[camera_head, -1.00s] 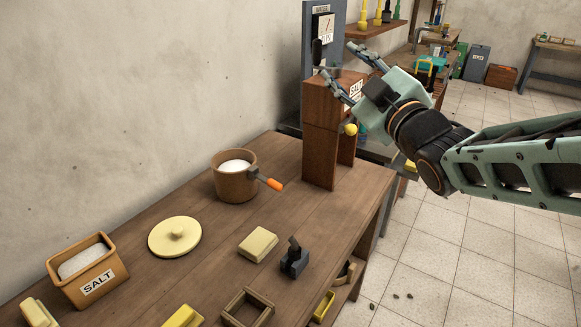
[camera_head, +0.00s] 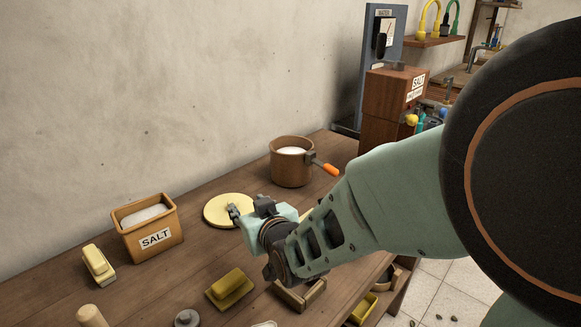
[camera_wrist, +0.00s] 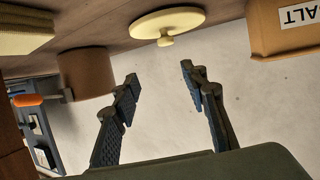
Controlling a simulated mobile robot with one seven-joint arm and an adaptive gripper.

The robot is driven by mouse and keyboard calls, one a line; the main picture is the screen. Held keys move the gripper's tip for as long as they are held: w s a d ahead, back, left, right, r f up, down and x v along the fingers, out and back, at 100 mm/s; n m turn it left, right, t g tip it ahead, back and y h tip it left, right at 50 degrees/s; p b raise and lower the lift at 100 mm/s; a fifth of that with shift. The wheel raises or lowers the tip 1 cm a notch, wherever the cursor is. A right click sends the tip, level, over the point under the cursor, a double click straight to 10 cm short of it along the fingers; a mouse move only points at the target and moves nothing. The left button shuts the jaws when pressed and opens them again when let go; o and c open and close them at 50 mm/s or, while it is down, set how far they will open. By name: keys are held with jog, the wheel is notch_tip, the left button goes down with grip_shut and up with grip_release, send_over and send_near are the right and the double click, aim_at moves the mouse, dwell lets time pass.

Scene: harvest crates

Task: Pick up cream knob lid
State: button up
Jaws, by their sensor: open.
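The cream knob lid (camera_head: 222,209) lies flat on the wooden table in the head view, partly hidden behind my gripper. In the wrist view the round lid (camera_wrist: 168,22) shows near the top, with its knob (camera_wrist: 165,40) toward the gripper. My gripper (camera_wrist: 158,82) is open and empty, its two dark fingers spread apart. The fingertips are apart from the lid in the wrist view. In the head view my gripper (camera_head: 234,211) is in front of the lid's right part, at its near side.
A brown pot (camera_head: 291,166) with white contents and an orange-tipped handle stands right of the lid. A salt box (camera_head: 150,240) stands to the left. A wall rises behind the table.

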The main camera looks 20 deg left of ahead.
aim_at(215, 213)
jog(key=shift+s+a+f, duration=0.2)
jog(key=shift+s+f, duration=0.1)
jog(key=shift+f, duration=0.15)
jog(key=shift+s+a+f, duration=0.15)
jog(key=shift+s+f, duration=0.1)
jog(key=shift+f, duration=0.15)
jog(key=shift+a+f+g, duration=0.25)
jog(key=shift+g, duration=0.05)
jog(key=shift+x, duration=5.15)
jog(key=shift+w+d+r, duration=0.1)
jog(key=shift+w+d, duration=0.05)
jog(key=shift+c, duration=0.4)
grip_shut()
